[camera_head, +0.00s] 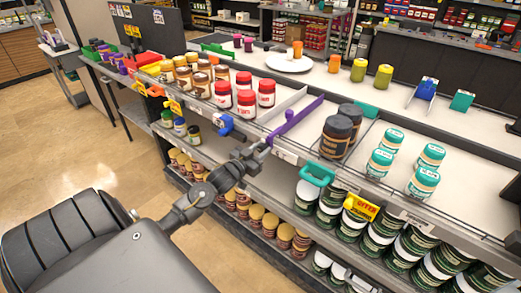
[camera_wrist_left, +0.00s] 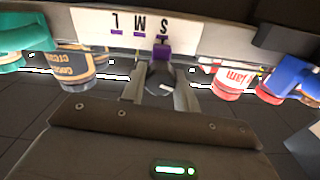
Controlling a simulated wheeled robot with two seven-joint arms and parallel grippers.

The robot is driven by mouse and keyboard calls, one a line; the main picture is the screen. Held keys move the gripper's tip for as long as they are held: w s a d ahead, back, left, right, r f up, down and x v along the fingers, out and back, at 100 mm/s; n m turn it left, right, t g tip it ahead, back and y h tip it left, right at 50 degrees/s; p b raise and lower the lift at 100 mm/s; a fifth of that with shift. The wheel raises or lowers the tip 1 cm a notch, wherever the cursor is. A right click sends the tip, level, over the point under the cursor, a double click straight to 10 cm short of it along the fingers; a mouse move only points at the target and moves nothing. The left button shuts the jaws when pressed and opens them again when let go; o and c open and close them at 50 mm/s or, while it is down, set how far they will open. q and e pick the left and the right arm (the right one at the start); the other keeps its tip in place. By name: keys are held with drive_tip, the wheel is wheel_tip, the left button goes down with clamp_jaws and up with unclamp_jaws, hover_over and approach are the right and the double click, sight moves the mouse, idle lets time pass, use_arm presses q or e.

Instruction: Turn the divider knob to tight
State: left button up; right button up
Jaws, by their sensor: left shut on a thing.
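A long purple divider (camera_head: 295,119) stands on the shelf between the red-lidded jars and the dark jars. Its front end reaches the shelf's front edge. My left gripper (camera_head: 256,152) is at that front end. In the left wrist view the purple end (camera_wrist_left: 162,48) shows against a white label (camera_wrist_left: 135,24) marked S, M and L, seen upside down. The left gripper's fingers (camera_wrist_left: 163,80) are closed around a dark rounded piece just below it, which appears to be the divider's knob. The fingers partly hide the knob, and I cannot read its setting. My right gripper is not seen.
Red-lidded jars (camera_head: 246,103) stand left of the divider and dark jars (camera_head: 336,137) right of it. A blue handle (camera_head: 226,125) and a teal handle (camera_head: 315,173) stick out along the shelf's front. Lower shelves hold several more jars. The floor at left is clear.

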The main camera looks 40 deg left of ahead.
use_arm(q)
drive_tip(key=m, duration=0.3)
drive_tip(key=shift+m, duration=0.4)
drive_tip(key=m, duration=0.3)
drive_tip(key=shift+m, duration=0.3)
drive_tip(key=m, duration=0.6)
drive_tip(key=shift+m+b, duration=0.3)
drive_tip(key=shift+b, duration=0.05)
drive_tip(key=o, duration=1)
drive_tip(key=shift+s+f, duration=0.1)
